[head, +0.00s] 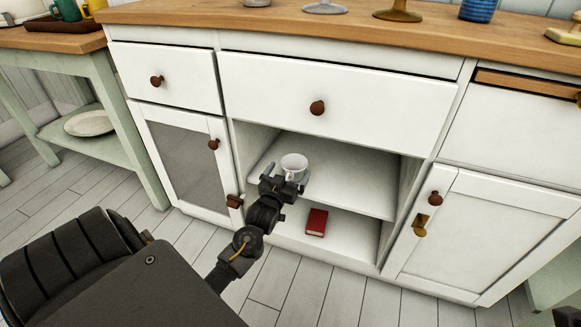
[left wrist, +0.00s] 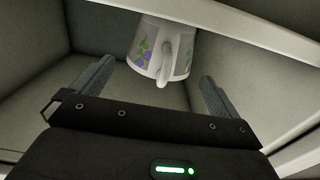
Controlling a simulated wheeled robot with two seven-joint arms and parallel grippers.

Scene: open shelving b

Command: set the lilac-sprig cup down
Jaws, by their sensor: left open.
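The lilac-sprig cup (head: 294,163) is white and stands upright on the middle shelf (head: 345,190) of the open cabinet bay. In the left wrist view the cup (left wrist: 150,50) shows purple flowers, green leaves and its handle turned toward me. My left gripper (head: 285,180) reaches into the bay, just in front of the cup. Its two fingers (left wrist: 155,88) are spread wide, one on each side of the cup's handle side, with gaps between them and the cup. The right gripper does not show.
A red book (head: 316,222) lies on the lower shelf beneath. White drawers and doors surround the bay, with a knobbed drawer (head: 335,95) above. The wooden counter (head: 270,22) on top holds glassware and a blue cup (head: 479,9). A green side table (head: 75,150) stands at left.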

